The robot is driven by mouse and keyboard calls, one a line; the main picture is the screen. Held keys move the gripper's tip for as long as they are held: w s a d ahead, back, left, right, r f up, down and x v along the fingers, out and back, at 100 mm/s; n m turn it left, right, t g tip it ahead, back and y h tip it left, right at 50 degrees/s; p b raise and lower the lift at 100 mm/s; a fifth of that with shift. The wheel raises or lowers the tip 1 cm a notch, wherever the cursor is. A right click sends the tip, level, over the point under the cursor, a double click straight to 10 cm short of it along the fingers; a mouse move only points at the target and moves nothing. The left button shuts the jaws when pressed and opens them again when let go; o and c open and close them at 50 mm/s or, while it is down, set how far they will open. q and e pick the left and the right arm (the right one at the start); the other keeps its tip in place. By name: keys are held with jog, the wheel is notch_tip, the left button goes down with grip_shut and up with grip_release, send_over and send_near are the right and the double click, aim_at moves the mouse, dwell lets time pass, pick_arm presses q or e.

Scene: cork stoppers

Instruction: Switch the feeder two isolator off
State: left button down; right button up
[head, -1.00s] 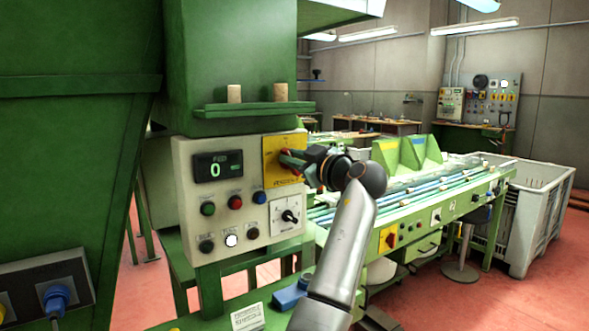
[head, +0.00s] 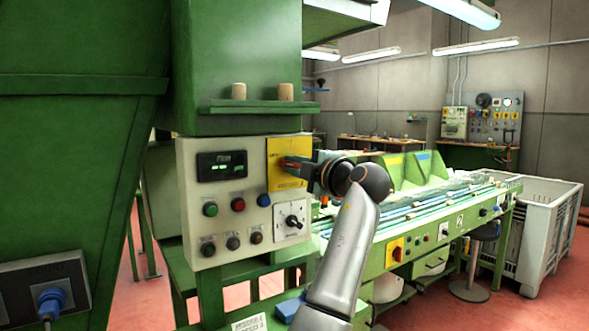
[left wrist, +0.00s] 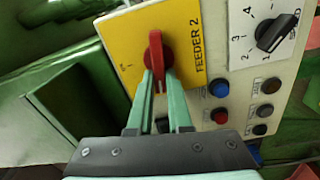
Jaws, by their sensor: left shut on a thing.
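The feeder two isolator has a red rotary handle (head: 287,162) on a yellow plate (head: 275,146) at the upper right of the pale control panel (head: 190,232). In the left wrist view, the plate (left wrist: 118,42) reads "FEEDER 2" and the red handle (left wrist: 154,52) points along my fingers. My left gripper (head: 294,164) comes from the right and is shut on the handle; its green fingers (left wrist: 158,84) sit on either side of the handle's lower end in the wrist view. The handle lies nearly level in the head view. The display (head: 221,166) shows dashes. My right gripper is out of view.
A black selector knob (head: 294,221) sits below the yellow plate, with several push buttons and lamps to its left. Two corks (head: 286,92) stand on the green ledge (head: 255,107) above. A conveyor bench (head: 420,235) stands to the right.

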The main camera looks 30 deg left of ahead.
pick_arm(q)
jog(key=shift+f+n, duration=0.25)
jog(key=shift+n, duration=0.75)
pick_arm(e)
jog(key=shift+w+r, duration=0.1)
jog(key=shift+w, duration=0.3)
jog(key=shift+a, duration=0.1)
pick_arm(q)
jog(key=c, duration=0.8)
grip_release()
jog(key=shift+c, duration=0.2)
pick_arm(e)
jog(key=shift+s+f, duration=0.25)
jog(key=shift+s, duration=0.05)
pick_arm(q)
jog(key=shift+r, duration=0.1)
jog(key=shift+s+d+b, duration=0.15)
jog(key=shift+d+b, duration=0.2)
jog(key=shift+d, duration=0.15)
jog(key=b+v, duration=0.1)
jog(key=v, duration=1)
jog(key=shift+s+d, duration=0.15)
jog(key=shift+d, duration=0.05)
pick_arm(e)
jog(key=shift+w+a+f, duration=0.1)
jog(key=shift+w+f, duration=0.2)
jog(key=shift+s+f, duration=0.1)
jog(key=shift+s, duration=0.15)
